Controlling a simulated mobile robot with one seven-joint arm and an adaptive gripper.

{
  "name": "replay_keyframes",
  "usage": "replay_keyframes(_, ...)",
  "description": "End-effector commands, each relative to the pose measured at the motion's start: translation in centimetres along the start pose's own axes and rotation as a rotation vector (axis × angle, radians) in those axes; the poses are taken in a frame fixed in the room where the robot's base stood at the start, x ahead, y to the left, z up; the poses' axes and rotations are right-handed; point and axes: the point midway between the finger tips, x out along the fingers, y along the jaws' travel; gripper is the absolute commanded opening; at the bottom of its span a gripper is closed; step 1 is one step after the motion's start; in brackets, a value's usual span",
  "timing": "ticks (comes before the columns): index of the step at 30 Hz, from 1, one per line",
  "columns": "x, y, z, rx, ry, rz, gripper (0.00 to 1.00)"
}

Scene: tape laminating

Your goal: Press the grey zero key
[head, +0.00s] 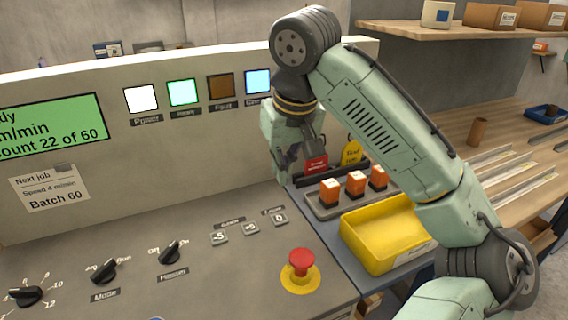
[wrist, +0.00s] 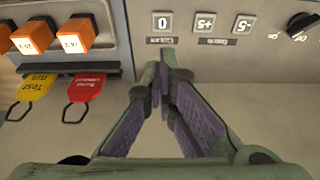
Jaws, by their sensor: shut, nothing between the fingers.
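The grey zero key (head: 279,217) is a small square marked 0 on the sloping console, rightmost of a row of three keys in the head view. In the wrist view the zero key (wrist: 162,22) shows upside down near the top, beyond my fingertips. My gripper (wrist: 165,57) is shut and empty, its tips pointing toward the key. In the picture they lie just below the key and its dark label; I cannot tell the height gap. In the head view my gripper (head: 284,176) hangs near the console's back panel, above and behind the key.
The +5 key (head: 250,228) and -5 key (head: 219,238) sit beside the zero key. A red emergency button (head: 301,262) stands in front. To the right are a tray of orange-and-white blocks (head: 330,190), a yellow bin (head: 385,235) and hanging red (wrist: 86,87) and yellow tags.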

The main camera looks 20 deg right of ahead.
Motion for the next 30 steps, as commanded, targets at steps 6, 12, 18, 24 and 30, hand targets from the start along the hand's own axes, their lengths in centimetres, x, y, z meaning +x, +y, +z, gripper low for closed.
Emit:
replay_keyframes(6, 4.7, 0.0, 0.0, 0.001, -0.002, -0.001, 0.0)
replay_keyframes(12, 8.1, 0.0, 0.6, 0.0, -0.002, 0.0, 0.0)
replay_keyframes(18, 9.8, 0.0, 1.1, 0.0, 0.0, 0.0, 0.0)
replay_keyframes(24, 10.2, -0.1, 1.2, 0.0, -0.001, 0.0, 0.0)
replay_keyframes(30, 10.2, -0.1, 1.2, 0.0, -0.001, 0.0, 0.0)
